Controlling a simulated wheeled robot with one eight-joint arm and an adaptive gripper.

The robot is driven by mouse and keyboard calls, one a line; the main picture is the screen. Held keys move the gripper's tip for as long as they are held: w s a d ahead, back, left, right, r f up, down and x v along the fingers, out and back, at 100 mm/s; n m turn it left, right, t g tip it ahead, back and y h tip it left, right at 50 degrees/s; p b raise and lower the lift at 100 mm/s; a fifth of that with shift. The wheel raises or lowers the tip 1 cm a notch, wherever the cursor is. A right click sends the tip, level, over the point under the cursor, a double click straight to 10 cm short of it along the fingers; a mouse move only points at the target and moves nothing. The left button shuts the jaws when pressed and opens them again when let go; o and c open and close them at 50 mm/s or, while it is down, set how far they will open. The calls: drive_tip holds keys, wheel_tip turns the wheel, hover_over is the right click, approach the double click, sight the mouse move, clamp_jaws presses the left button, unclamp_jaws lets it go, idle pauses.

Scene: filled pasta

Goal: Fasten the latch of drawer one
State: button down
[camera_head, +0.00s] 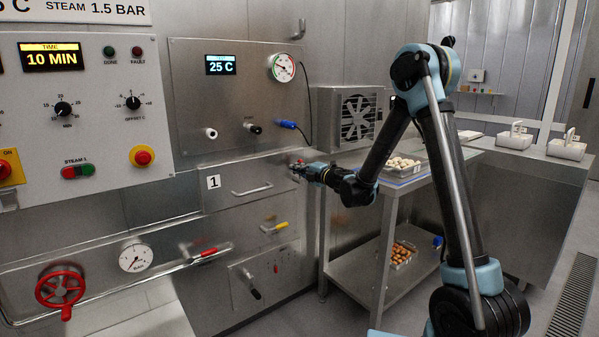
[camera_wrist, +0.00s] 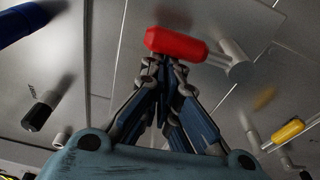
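Drawer one (camera_head: 225,200) is the steel front with the "1" label and a bar handle; its face looks flush with the cabinet. Its latch, a red grip on a metal pivot, is at the drawer's right edge in the head view, small and partly hidden by my gripper (camera_head: 302,170). In the wrist view the red latch grip (camera_wrist: 178,43) lies nearly level, with its metal pivot (camera_wrist: 238,66) at its right. My gripper's fingers (camera_wrist: 165,65) are drawn together, tips right at the grip's underside. I cannot tell whether they press on it or clasp it.
A yellow-handled latch (camera_head: 275,228) sits on the drawer below. A steel table (camera_head: 408,183) with a pasta tray stands close on the right, beneath my forearm.

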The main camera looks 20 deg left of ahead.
drive_tip(key=shift+w+d, duration=0.1)
drive_tip(key=shift+w, duration=0.1)
idle(0.3)
drive_tip(key=s+a, duration=0.3)
drive_tip(key=shift+a, duration=0.2)
drive_tip(key=v, duration=1)
drive_tip(key=shift+d, duration=0.2)
drive_tip(key=shift+f, duration=0.1)
